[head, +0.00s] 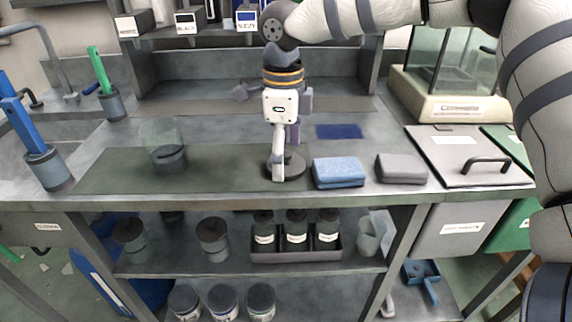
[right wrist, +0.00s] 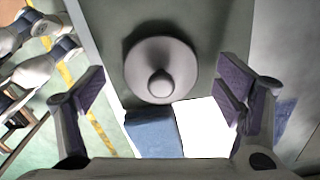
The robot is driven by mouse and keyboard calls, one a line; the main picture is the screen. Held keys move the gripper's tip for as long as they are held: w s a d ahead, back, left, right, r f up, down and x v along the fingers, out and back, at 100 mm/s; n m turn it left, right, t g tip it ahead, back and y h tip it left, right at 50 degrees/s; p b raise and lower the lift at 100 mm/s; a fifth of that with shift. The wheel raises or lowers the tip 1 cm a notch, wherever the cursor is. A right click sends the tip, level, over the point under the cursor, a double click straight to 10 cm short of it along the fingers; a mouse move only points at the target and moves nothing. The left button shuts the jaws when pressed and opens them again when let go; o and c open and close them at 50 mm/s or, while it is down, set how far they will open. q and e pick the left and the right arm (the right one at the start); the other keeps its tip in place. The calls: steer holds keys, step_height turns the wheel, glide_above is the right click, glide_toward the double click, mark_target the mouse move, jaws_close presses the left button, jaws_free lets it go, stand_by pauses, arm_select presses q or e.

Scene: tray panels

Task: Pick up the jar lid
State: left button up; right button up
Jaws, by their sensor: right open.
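The jar lid is a round grey disc with a raised central knob; it lies flat on the counter. In the right wrist view the lid (right wrist: 178,52) sits ahead of and between the spread fingers, knob facing the camera, untouched. In the head view the lid (head: 294,168) is partly hidden behind my right gripper (head: 282,165), which points down over it from above. My right gripper is open and empty; its purple-padded fingers also show in the right wrist view (right wrist: 166,92). My left gripper is not in view.
A blue folded cloth (head: 339,172) and a grey one (head: 402,168) lie right of the lid. A clear glass jar (head: 163,137) stands to the left on the dark mat (head: 110,172). A lidded bin (head: 470,150) is at the right. The counter's front edge is close.

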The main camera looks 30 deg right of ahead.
steer(key=shift+w+f, duration=0.1)
steer(key=shift+f, duration=0.4)
steer(key=c, duration=1.1)
steer(key=shift+o, duration=0.2)
